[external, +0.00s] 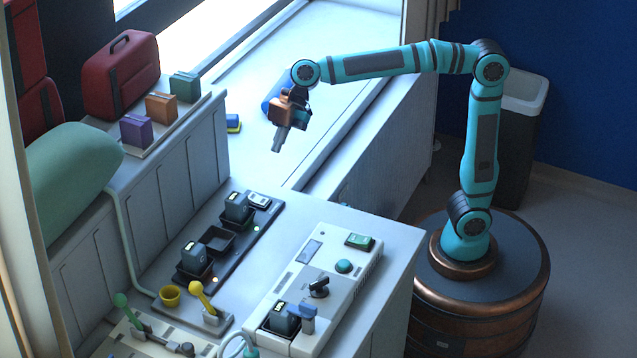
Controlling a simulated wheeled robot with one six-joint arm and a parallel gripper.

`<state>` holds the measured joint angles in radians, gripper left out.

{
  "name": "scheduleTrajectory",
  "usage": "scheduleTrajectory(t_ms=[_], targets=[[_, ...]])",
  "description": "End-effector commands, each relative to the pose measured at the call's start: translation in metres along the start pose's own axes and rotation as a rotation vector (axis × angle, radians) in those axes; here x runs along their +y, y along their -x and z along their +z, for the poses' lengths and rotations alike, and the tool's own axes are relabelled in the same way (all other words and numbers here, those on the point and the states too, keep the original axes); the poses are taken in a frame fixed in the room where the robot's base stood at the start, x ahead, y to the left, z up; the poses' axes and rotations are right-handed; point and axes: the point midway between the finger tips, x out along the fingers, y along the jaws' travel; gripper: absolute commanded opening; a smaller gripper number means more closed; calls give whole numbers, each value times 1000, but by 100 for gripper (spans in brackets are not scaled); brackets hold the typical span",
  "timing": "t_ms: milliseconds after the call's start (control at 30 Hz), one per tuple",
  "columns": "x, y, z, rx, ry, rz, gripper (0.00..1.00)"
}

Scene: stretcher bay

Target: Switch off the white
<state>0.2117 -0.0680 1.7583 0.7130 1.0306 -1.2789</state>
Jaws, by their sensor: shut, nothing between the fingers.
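I cannot tell any switch's position. My gripper (278,147) is shut and empty, pointing down in the air, behind and above the strip and the unit, apart from both.
The strip holds two dark blocks (193,257) and an empty socket. A yellow lever (205,298), yellow cup (170,294) and green lever (128,307) are at the front left. Boxes and a red bag (120,75) stand on the shelf. A bin (517,140) stands behind my arm.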

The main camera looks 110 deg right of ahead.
Motion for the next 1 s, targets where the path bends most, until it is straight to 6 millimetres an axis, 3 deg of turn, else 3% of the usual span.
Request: scheduleTrajectory(t_ms=[667, 833, 1000], targets=[[13, -6, -7, 1, 50, 51, 0], [14, -20, -7, 0, 50, 50, 0], [15, -48, -7, 0, 50, 48, 0]])
